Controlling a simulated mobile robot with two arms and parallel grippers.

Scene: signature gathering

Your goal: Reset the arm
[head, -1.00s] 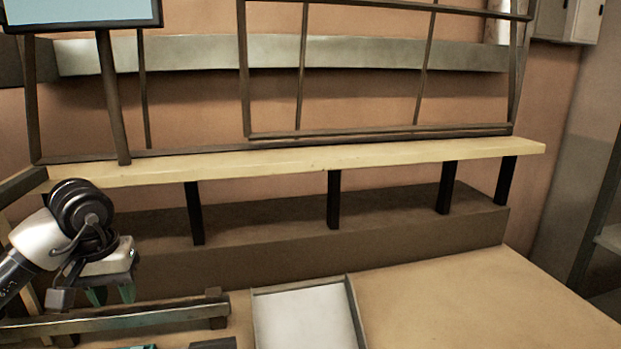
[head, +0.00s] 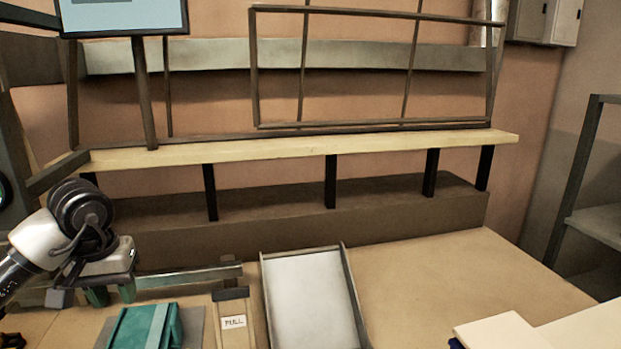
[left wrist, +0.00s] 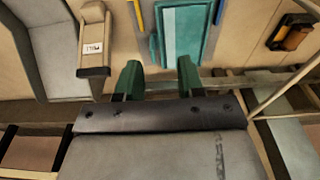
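My left arm comes in at the left of the head view, with its gripper (head: 110,295) pointing down above the table. Its two green fingers stand apart with nothing between them. The left wrist view also shows the open gripper (left wrist: 158,82) from close by. My right arm and its gripper are in neither view.
A teal box or folder (head: 145,326) lies below the left gripper, beside a post marked PULL (head: 233,320) and a grey tray (head: 310,298). White sheets (head: 500,332) lie at lower right. A raised shelf (head: 290,148) runs along the back. The table between tray and sheets is clear.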

